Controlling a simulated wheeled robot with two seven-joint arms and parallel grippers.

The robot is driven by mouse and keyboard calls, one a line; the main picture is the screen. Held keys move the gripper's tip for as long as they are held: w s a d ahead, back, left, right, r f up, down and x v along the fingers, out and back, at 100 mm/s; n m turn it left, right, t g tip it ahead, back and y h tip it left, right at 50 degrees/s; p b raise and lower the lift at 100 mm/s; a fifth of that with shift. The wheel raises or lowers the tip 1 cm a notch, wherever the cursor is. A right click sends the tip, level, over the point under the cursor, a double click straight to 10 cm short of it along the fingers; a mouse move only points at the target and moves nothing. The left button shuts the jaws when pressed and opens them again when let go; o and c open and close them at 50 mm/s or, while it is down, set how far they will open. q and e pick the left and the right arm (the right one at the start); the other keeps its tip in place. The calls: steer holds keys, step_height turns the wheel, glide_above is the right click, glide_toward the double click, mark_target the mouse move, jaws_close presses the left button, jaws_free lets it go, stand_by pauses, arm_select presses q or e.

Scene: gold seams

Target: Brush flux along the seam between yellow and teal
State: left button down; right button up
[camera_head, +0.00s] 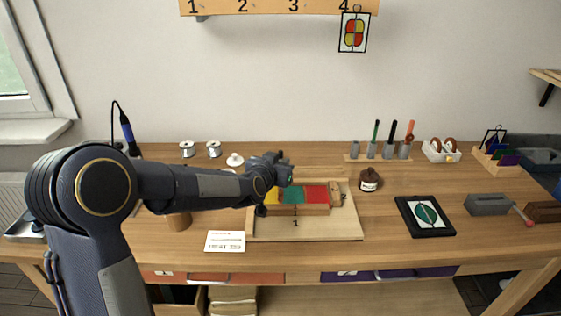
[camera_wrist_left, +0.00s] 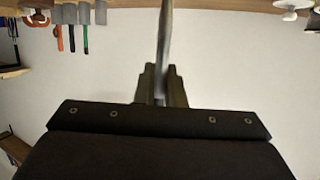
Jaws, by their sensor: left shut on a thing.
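The yellow glass piece (camera_head: 272,196), the teal piece (camera_head: 291,195) and a red piece (camera_head: 315,194) lie in a row in a wooden frame on a pale work board (camera_head: 300,230). The yellow-teal seam is close to my left gripper (camera_head: 261,209), which hangs beside the yellow piece at the row's left end. In the left wrist view, the left fingers (camera_wrist_left: 160,85) are shut on a thin greyish rod, apparently the flux brush (camera_wrist_left: 166,30). Its tip is out of view, so contact with the seam cannot be told. My right gripper is not in view.
A brown jar (camera_head: 370,181) stands right of the board. A white printed card (camera_head: 225,241) lies at its left. A framed leaf panel (camera_head: 426,216) lies farther right. A tool rack (camera_head: 381,150) stands behind. The tabletop between board and leaf panel is clear.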

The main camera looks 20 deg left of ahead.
arm_select(q)
steer(key=shift+s+d, duration=0.2)
steer(key=shift+s, duration=0.5)
steer(key=shift+s+d, duration=0.15)
steer(key=shift+s, duration=0.5)
stand_by(0.3)
steer(key=shift+s+d, duration=0.2)
steer(key=shift+s, duration=0.4)
steer(key=shift+s+d, duration=0.15)
steer(key=shift+s, duration=0.45)
stand_by(0.3)
steer(key=shift+r, duration=0.1)
step_height(320, 180, up, 6)
steer(key=p, duration=0.5)
stand_by(0.4)
